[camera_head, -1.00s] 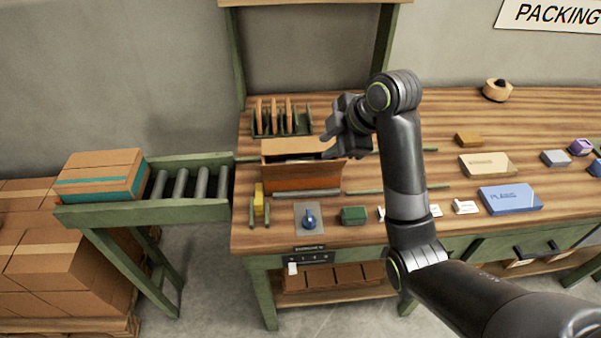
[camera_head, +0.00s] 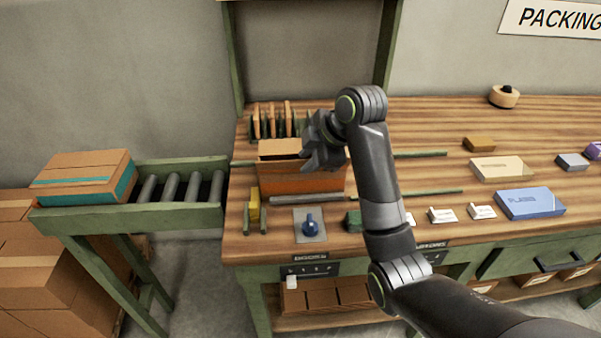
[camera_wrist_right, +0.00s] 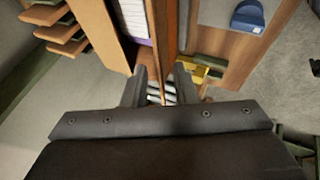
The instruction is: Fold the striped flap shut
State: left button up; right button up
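An open brown cardboard box (camera_head: 300,183) stands on the workbench. A lighter flap or panel (camera_head: 280,147) shows at its back; no stripes can be made out on it in the head view. My right gripper (camera_head: 311,160) is over the right end of the box and hides that part. In the right wrist view its two dark fingers (camera_wrist_right: 158,92) are apart, with nothing clearly held. A thin brown box wall (camera_wrist_right: 171,42) runs toward them, and pale stripes show between them, perhaps conveyor rollers. White and purple contents (camera_wrist_right: 135,22) lie inside the box. My left gripper is not in view.
A slotted rack (camera_head: 272,122) stands behind the box. A yellow item (camera_head: 254,205), a pad with a blue stamp (camera_head: 309,226) and a green block (camera_head: 353,221) lie in front. A roller conveyor (camera_head: 170,188) adjoins at left. Several small boxes lie to the right.

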aim_at(293, 173)
jog(key=shift+x, duration=2)
jog(key=shift+c, duration=0.4)
grip_shut()
